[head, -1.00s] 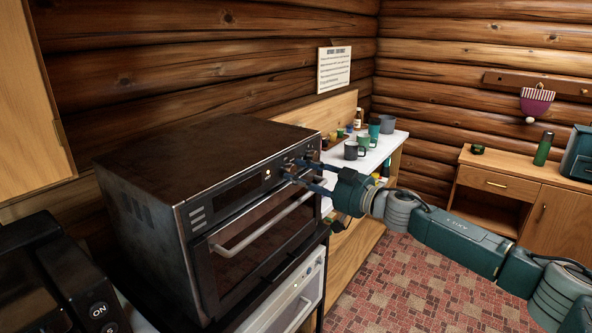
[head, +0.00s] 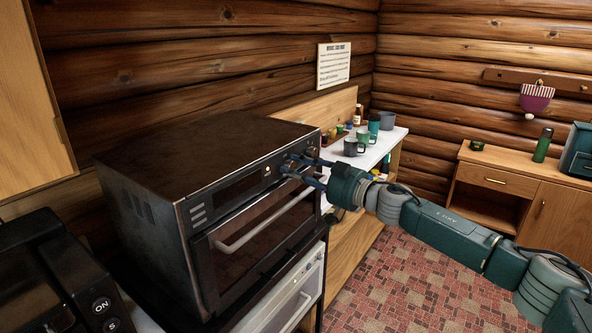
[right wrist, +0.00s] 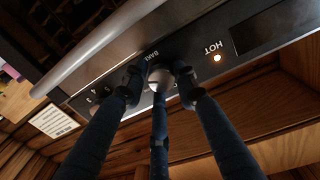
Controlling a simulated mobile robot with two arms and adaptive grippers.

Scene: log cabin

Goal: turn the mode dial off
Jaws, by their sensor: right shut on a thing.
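The dark oven (head: 215,178) has a front control strip with dials near its right end. My right gripper (head: 288,168) reaches in from the right, with its blue fingers at these dials. In the right wrist view, my right gripper (right wrist: 158,82) is shut on the mode dial (right wrist: 160,76), with fingers around it. The dial is mostly hidden by the fingers, so its pointer cannot be read. A partly covered label beside it begins "BAK". A small light (right wrist: 217,58) glows orange beside the word "HOT". My left gripper is not in view.
The oven door handle (head: 265,222) runs just below the controls. A white counter (head: 378,150) with mugs (head: 351,147) lies behind my gripper. A second appliance with an "ON" button (head: 101,305) stands at the lower left. The patterned floor (head: 400,285) is clear.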

